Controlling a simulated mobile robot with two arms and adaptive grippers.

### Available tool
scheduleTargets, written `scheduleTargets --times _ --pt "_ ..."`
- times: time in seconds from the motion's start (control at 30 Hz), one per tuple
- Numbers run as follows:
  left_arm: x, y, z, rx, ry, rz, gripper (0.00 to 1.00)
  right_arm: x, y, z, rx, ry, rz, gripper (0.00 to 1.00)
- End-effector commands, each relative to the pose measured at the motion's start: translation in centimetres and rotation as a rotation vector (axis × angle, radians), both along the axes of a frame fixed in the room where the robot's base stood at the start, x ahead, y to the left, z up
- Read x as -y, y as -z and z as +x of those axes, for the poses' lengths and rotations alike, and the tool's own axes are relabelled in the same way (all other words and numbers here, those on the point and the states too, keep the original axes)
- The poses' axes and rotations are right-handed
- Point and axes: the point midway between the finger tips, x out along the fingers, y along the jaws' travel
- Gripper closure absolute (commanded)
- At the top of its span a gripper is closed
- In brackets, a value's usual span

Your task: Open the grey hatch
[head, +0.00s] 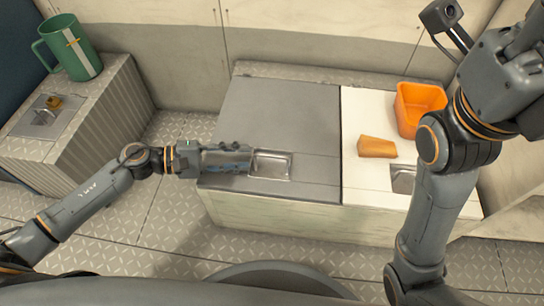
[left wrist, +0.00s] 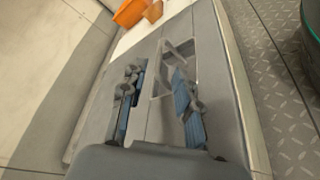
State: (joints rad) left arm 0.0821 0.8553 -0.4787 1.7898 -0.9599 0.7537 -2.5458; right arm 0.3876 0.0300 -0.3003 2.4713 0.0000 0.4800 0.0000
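The grey hatch (head: 285,115) lies flat and closed on top of a low locker, level with the white panel beside it. Its metal handle recess (head: 271,164) is near the front edge and also shows in the left wrist view (left wrist: 170,72). My left gripper (head: 246,158) is low over the hatch, just left of the recess. In the left wrist view its two blue-padded fingers (left wrist: 157,82) are apart, with nothing gripped between them. The recess lies just ahead of the fingertips; whether they touch it I cannot tell. My right arm stands raised at the right; its gripper is out of frame.
On the white panel (head: 365,185) to the right stand an orange bin (head: 420,105) and an orange wedge-shaped block (head: 376,147). Bare patterned floor (head: 165,205) surrounds the locker.

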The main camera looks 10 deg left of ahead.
Motion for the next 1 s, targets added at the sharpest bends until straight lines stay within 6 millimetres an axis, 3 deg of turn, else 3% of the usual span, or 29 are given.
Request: scheduleTargets --times 0.2,0.4,0.83,1.0 --pt "4.4 1.1 1.6 0.003 0.001 -0.003 0.68 -0.1 -0.1 -0.9 0.036 0.002 -0.001 0.6" --pt "6.9 1.7 2.5 0.0 -0.002 -0.001 0.68 -0.1 -0.4 -1.4 0.054 0.003 -0.003 0.6" --pt "7.9 1.8 2.8 -0.002 -0.003 -0.001 0.68 -0.2 -0.6 -1.6 0.059 0.004 -0.004 0.6" --pt "7.9 1.8 2.8 -0.002 -0.003 -0.001 1.0 -0.2 -0.6 -1.6 0.059 0.003 -0.004 0.6"
